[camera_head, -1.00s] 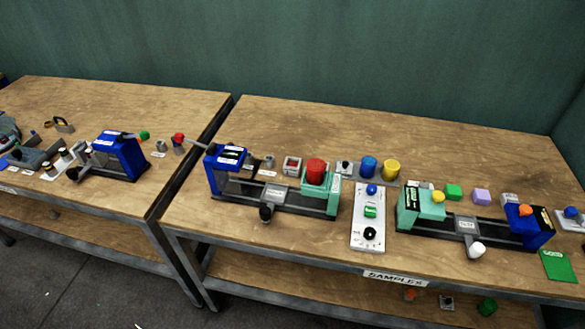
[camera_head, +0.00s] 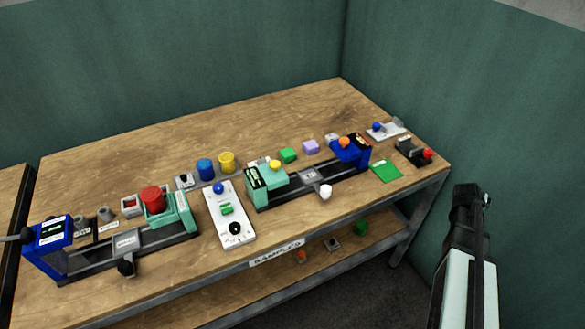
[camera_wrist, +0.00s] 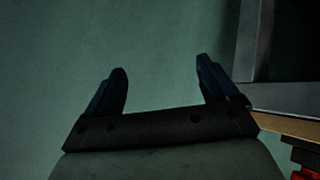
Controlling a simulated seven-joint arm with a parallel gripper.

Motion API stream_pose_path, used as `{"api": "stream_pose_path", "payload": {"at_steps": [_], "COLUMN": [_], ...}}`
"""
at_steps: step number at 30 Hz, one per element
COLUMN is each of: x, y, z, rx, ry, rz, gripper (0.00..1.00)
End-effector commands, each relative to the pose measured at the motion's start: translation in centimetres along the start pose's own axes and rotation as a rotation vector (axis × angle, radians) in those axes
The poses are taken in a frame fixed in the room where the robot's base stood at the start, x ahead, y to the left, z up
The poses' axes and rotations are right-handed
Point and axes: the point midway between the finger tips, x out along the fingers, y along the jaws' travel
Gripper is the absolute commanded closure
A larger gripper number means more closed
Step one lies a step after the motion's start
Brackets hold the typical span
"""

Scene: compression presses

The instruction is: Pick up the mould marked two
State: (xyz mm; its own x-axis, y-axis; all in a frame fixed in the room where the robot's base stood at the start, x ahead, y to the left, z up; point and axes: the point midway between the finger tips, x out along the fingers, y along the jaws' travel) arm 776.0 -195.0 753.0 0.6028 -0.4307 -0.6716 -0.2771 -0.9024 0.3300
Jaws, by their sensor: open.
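No mark reading two is legible in either view, so I cannot tell which piece is the mould marked two. Small grey cylinders stand beside white labels near the left press, one (camera_head: 104,214) right of the other (camera_head: 80,222). My gripper (camera_wrist: 162,70) is open and empty in the wrist view, its two dark fingers apart against the green wall. In the head view my arm is off the right end of the table, far from the small cylinders; its dark end (camera_head: 470,195) points up, and the finger opening is too small to see there.
The table's back (camera_head: 250,125) is clear.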

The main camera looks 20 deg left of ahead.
Motion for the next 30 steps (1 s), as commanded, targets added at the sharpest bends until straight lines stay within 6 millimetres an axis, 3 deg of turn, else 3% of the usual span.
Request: {"api": "stream_pose_path", "payload": {"at_steps": [1, 4, 7, 9, 13, 16, 20, 30], "x": [-0.2, -1.1, -2.5, -4.0, -7.3, -10.1, -13.8, -24.5], "y": [0.1, -0.8, -3.5, -6.8, -14.0, -19.2, -25.6, -40.6], "z": [-3.1, -8.3, -14.1, -18.2, -22.7, -24.4, -24.8, -21.3], "rx": [0.023, 0.085, 0.17, 0.246, 0.36, 0.415, 0.454, 0.472], "ry": [0.042, 0.114, 0.172, 0.198, 0.19, 0.157, 0.097, -0.092], "rz": [-0.004, -0.033, -0.098, -0.17, -0.301, -0.381, -0.456, -0.569], "gripper": [0.13, 0.13, 0.13, 0.13, 0.13, 0.13, 0.13, 0.13]}}
